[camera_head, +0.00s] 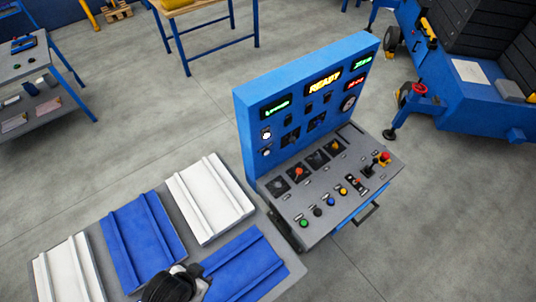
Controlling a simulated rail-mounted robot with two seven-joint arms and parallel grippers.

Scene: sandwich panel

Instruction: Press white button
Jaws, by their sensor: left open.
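A blue control console (250,165) stands right of centre, with an upright panel and a sloping grey desk. Two small white round items (266,134) sit one above the other at the left of the upright panel; I cannot tell whether they are buttons or lamps. A row of round buttons on the desk includes green (303,222), black, blue (330,201) and yellow (343,191). My left gripper (192,278) is at the bottom edge, over the panel table, well away from the console. It is open, partly cut off by the frame. My right gripper is out of view.
A grey table (281,262) with white (210,198) and blue (143,228) ribbed panels stands left of the console. A red mushroom button (385,157) is on the desk's right. A blue machine (455,105) stands top right. Open floor lies at the left and lower right.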

